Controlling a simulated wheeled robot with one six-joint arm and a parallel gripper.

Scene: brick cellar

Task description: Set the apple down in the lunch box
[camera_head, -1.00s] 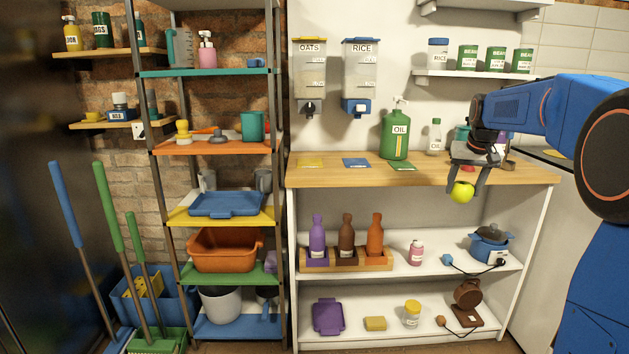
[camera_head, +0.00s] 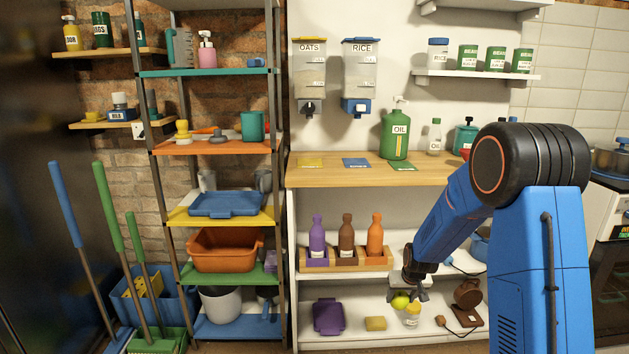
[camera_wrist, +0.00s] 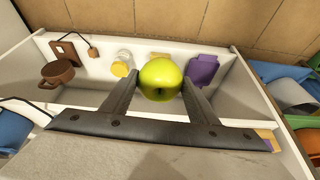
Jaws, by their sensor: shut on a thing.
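The yellow-green apple (camera_head: 400,301) is held between the two fingers of my gripper (camera_wrist: 160,90); it shows whole in the wrist view (camera_wrist: 160,72). In the head view my gripper (camera_head: 406,294) hangs low in front of the bottom shelf of the white unit, just by the yellow-lidded jar. A purple container (camera_head: 328,316), which I take to be the lunch box, sits on that shelf to the left of the apple. In the wrist view the purple container (camera_wrist: 203,70) lies just right of and beyond the apple, partly hidden by a finger.
On the bottom shelf (camera_head: 365,342) are a yellow sponge (camera_head: 375,323), the yellow-lidded jar (camera_head: 412,314) and a brown mug-like thing (camera_head: 467,292). The wooden bottle rack (camera_head: 346,260) stands on the shelf above. Bare shelf shows between the purple container and the sponge.

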